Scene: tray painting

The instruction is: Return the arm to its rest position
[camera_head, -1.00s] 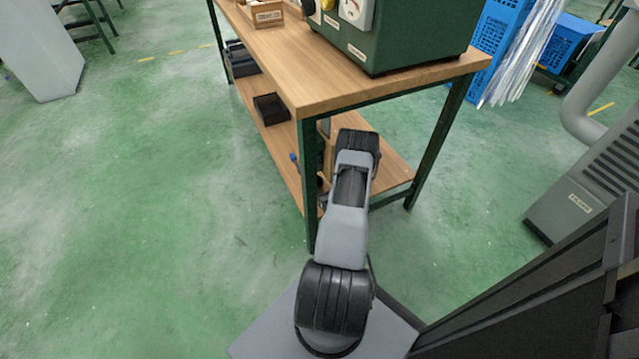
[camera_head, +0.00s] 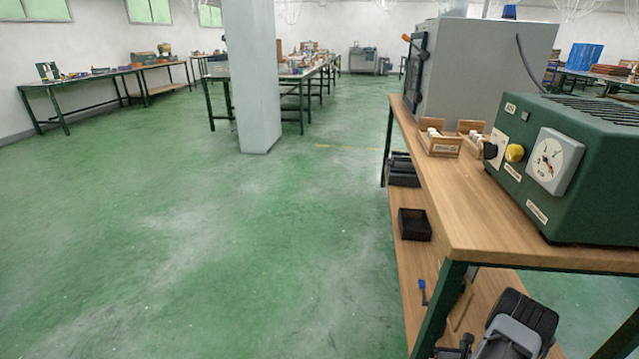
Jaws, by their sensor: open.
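Part of my arm, with a grey link and a black ribbed joint (camera_head: 520,320), shows at the bottom right of the head view. It appears in front of the lower shelf of the wooden bench (camera_head: 470,215). I cannot make out my gripper or its fingers. A small dark shape beside the arm at the bottom edge is too cut off to identify.
A green box with a dial (camera_head: 570,170), small wooden boxes (camera_head: 440,146) and a grey cabinet (camera_head: 485,75) stand on the bench. The lower shelf holds a black bin (camera_head: 414,224) and a blue-handled item (camera_head: 422,292). A pillar (camera_head: 252,80) stands behind. The green floor (camera_head: 200,250) at left is open.

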